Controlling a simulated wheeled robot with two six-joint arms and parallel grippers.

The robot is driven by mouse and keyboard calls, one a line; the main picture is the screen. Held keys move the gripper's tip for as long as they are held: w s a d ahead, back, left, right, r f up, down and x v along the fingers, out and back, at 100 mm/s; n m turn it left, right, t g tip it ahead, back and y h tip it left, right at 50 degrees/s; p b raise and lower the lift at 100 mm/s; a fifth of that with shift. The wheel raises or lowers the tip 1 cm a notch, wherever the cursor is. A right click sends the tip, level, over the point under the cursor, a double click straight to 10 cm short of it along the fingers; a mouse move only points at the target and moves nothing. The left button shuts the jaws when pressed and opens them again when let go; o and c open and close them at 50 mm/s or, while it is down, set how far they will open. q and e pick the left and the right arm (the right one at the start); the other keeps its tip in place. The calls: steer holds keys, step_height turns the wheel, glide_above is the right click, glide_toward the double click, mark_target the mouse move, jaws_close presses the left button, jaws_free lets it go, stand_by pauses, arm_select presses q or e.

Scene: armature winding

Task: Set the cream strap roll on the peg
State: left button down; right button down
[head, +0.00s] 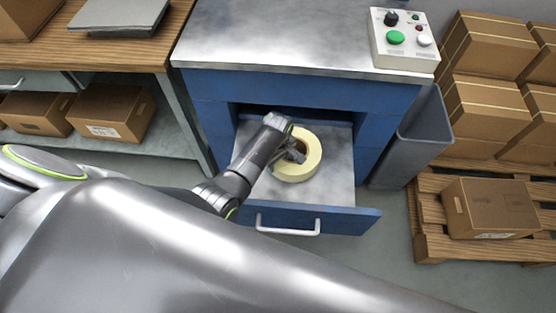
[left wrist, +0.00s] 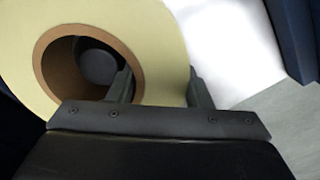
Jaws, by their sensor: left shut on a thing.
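The cream strap roll (head: 311,163) is in the open drawer (head: 336,187) of the blue cabinet, flat side up. My left gripper (head: 294,153) is shut on the roll's wall. In the left wrist view one finger goes into the brown core and the other lies outside the cream roll (left wrist: 155,35). A dark round-topped thing, which looks like the peg (left wrist: 97,66), shows inside the core, so the roll appears to be around it. I cannot tell whether the roll rests on the drawer floor. My right gripper is not in view.
The cabinet top (head: 275,35) above the drawer carries a control box (head: 405,40) with buttons. A grey bin (head: 415,140) stands right of the cabinet, beside a pallet (head: 430,235) with cardboard boxes. A wooden bench (head: 110,50) is at left. The drawer handle (head: 288,230) faces me.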

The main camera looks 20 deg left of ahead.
arm_select(q)
steer(key=c, duration=1)
jaws_free()
steer(key=shift+c, duration=0.2)
steer(key=o, duration=0.3)
steer(key=shift+r, duration=0.1)
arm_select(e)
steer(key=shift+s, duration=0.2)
arm_select(q)
steer(key=shift+d, duration=0.1)
step_height(320, 180, up, 9)
steer(key=p, duration=0.2)
steer(key=shift+f+p, duration=0.2)
steer(key=shift+p, duration=0.15)
step_height(320, 180, up, 5)
steer(key=shift+f+p, duration=0.2)
steer(key=shift+p, duration=0.2)
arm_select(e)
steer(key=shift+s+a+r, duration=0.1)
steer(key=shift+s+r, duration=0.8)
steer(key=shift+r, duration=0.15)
